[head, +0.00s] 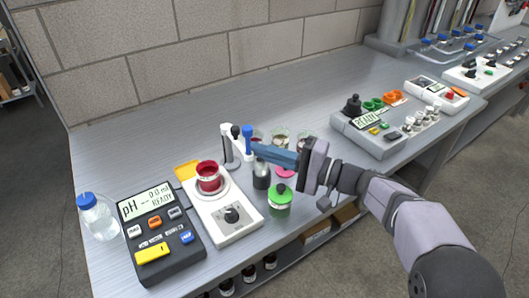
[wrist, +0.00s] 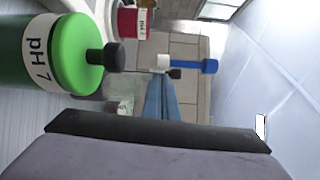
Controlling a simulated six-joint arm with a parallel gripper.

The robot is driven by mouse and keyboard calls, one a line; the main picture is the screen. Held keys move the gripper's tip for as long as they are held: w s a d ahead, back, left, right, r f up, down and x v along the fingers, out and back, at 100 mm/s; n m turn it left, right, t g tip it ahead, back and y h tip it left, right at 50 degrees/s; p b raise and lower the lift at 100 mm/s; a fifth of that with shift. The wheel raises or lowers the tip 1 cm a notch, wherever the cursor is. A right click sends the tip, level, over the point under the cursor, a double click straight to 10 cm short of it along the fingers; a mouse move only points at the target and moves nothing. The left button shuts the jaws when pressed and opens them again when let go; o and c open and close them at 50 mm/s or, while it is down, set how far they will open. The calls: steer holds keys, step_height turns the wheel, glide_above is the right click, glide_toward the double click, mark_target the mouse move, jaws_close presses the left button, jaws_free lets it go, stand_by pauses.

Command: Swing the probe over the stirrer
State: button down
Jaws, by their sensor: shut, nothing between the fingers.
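The stirrer (head: 240,220) is a white box with a black knob and a round plate at its back. A beaker of red liquid (head: 208,177) stands on the plate; it also shows at the top of the wrist view (wrist: 128,22). The blue-topped probe (head: 248,139) hangs on a pale swing arm with a black knob, beside its post (head: 229,158), right of and behind the beaker, not over it. In the wrist view the blue probe part (wrist: 208,66) lies just beyond my fingers. My gripper (head: 257,151) is shut and empty, its blue fingers close to the probe; contact is unclear.
A green-capped pH 7 bottle (head: 279,198) stands below my fingers, near a dark jar (head: 261,174). The pH meter (head: 160,232) reads READY, with a blue-capped bottle (head: 97,217) to its left. Several glass vessels stand behind my fingers.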

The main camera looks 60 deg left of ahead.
steer(key=shift+w, duration=0.1)
steer(key=b+v, duration=0.3)
steer(key=v, duration=0.9)
steer(key=s+r+p, duration=0.5)
steer(key=r+p, duration=0.6)
steer(key=r, duration=0.1)
steer(key=w+f+t+y, duration=0.1)
steer(key=w+f+t, duration=0.2)
steer(key=f+t, duration=0.3)
step_height(320, 180, down, 3)
steer(key=shift+w+r, duration=0.2)
steer(key=shift+w, duration=0.05)
steer(key=shift+a, duration=0.1)
